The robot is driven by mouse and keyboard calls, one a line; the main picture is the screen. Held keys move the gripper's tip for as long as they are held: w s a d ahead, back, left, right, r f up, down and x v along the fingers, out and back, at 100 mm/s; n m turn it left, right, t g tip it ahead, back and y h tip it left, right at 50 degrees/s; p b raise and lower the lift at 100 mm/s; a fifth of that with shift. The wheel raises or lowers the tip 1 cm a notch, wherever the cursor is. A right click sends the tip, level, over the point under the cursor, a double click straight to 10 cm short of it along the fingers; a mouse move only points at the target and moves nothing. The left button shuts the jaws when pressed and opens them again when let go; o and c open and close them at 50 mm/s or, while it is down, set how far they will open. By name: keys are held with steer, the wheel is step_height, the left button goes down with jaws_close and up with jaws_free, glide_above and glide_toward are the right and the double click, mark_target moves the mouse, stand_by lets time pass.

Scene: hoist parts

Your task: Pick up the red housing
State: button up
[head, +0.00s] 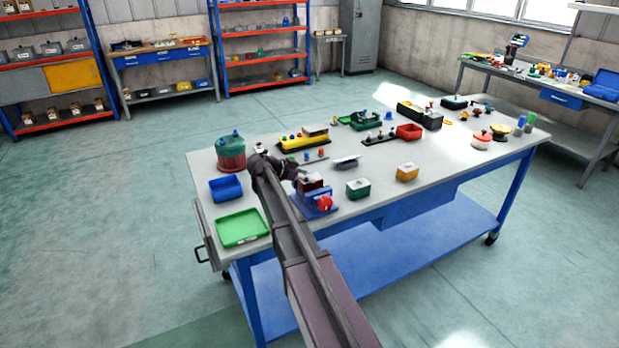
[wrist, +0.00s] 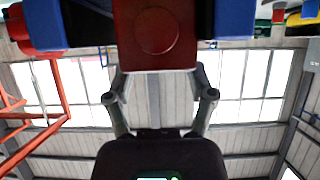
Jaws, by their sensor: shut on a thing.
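The red housing (head: 311,183) is a dark red block at the blue vise (head: 313,207) near the front of the table. In the wrist view the housing (wrist: 156,32) fills the top middle, with a round mark on its face. Blue vise parts (wrist: 236,18) show on both sides of it. My gripper (head: 297,174) reaches the housing from the left in the head view. In the wrist view my gripper (wrist: 158,75) has its two fingers at the housing's near edge, shut on it. Whether the vise still touches the housing cannot be told.
A red knob (head: 325,202) sits on the vise. A green box (head: 358,188) and a yellow box (head: 407,172) stand to the right.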

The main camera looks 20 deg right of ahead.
steer(key=shift+r, duration=0.2)
step_height(320, 180, up, 10)
steer(key=p, duration=0.9)
steer(key=shift+f+p, duration=0.2)
steer(key=shift+p, duration=0.2)
